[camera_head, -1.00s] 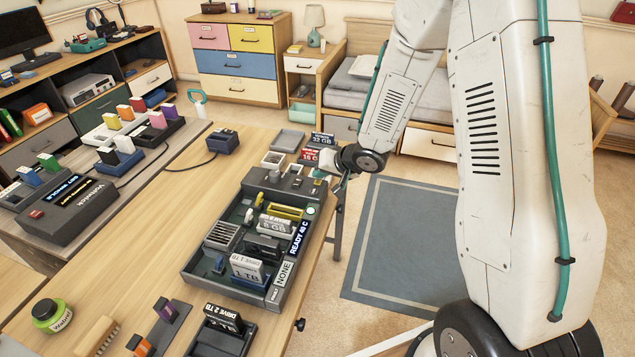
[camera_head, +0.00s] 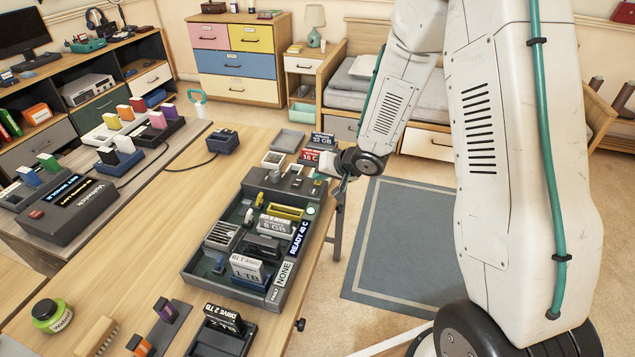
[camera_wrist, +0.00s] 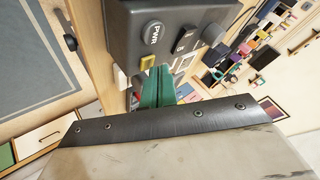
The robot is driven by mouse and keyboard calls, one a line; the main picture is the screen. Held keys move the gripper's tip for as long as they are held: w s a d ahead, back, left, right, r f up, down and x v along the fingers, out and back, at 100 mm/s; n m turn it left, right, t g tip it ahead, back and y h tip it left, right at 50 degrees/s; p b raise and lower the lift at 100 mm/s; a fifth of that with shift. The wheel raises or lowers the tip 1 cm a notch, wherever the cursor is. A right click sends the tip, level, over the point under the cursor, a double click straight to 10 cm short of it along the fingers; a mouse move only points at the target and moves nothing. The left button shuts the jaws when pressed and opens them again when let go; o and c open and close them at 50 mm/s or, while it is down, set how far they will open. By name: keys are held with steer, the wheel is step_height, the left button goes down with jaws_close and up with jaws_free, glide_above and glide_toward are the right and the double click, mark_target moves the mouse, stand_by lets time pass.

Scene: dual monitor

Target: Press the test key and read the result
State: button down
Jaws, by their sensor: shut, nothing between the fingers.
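The grey tester (camera_head: 212,262) lies on the wooden table, with drive modules in its bays. Its displays read "READY 48 C" (camera_head: 299,238) and "FAULT NONE" (camera_head: 284,272). My gripper (camera_head: 341,188) is by the tester's far right end, at the table's edge. In the wrist view my gripper (camera_wrist: 160,76) is shut and empty, its teal fingertips close to the grey control face (camera_wrist: 125,18). That face has a round PWR button (camera_wrist: 153,33), dark switches (camera_wrist: 185,41) and a small yellow key (camera_wrist: 147,62). I cannot tell whether the fingertips touch anything, and no label reading "test" is legible.
Red and black label blocks (camera_head: 310,157) stand just beyond the tester, close to my wrist. A dark unit with a lit display (camera_head: 70,205) is at the left. Open floor with a blue-grey rug (camera_head: 410,240) lies right of the table.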

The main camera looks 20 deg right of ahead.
steer(key=shift+f, duration=0.4)
steer(key=shift+r, duration=0.1)
stand_by(0.5)
steer(key=shift+r, duration=0.75)
steer(key=shift+r, duration=2.45)
